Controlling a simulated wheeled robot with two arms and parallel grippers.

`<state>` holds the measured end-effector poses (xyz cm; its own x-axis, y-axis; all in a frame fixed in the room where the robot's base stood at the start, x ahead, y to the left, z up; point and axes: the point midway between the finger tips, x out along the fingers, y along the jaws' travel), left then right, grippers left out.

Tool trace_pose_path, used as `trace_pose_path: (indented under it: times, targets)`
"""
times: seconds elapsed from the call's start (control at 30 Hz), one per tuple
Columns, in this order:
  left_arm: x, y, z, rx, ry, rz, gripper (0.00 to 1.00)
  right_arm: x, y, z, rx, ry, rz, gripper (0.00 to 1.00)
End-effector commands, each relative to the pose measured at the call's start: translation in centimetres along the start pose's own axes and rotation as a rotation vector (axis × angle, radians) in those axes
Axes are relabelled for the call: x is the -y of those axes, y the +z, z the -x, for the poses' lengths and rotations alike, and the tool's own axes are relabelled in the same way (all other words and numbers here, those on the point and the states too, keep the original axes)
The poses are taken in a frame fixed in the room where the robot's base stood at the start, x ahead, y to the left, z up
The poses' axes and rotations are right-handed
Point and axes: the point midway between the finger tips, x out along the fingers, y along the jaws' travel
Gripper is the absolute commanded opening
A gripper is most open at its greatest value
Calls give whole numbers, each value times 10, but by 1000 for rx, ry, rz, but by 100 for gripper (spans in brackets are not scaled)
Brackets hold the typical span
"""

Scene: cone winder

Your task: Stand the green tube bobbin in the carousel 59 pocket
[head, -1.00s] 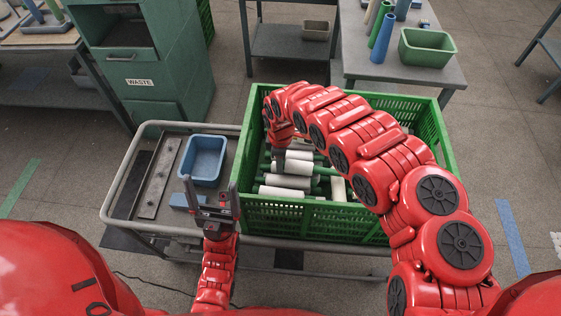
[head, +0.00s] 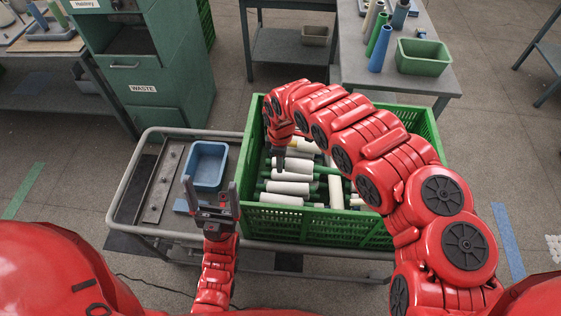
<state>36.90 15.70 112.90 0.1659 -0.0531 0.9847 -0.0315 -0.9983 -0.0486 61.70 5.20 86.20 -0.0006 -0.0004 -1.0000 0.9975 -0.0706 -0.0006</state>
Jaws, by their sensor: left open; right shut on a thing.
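Several green tube bobbins wound with white yarn (head: 290,188) lie on their sides in the green crate (head: 318,228). My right gripper (head: 278,165) reaches down into the crate at its left side, its arm arching over the crate. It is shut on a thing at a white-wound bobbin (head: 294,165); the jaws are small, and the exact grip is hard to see. My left gripper (head: 210,196) is open and empty, fingers up, in front of the blue tray at the crate's left. No carousel pocket marked 59 is in view.
The crate stands on a grey cart (head: 128,190) with a blue tray (head: 208,166) and a metal bar (head: 161,183). Behind are a green waste cabinet (head: 165,85) and a table with coloured tubes (head: 380,48) and a green bin (head: 425,57).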

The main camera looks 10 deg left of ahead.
Motion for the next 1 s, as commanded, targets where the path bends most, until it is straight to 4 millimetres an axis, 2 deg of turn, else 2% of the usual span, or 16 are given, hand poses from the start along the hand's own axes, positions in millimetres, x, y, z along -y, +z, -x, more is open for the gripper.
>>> trace_pose_path:
  times: [0.03, 0.7, 0.8, 1.0]
  targets:
    - [1, -2, -12, 0, 0, 0, 90, -1, 0, 14, 0, 1, -1, 0]
    - [4, -14, -84, 0, 0, 0, 90, 0, 0, 102, 0, 1, 0, 0]
    - [4, -15, -90, 0, 0, 0, 90, 0, 0, 110, -1, 0, 0, 0]
    - [4, -15, -88, 0, 0, 0, 90, 0, 0, 108, -1, 0, 1, 0]
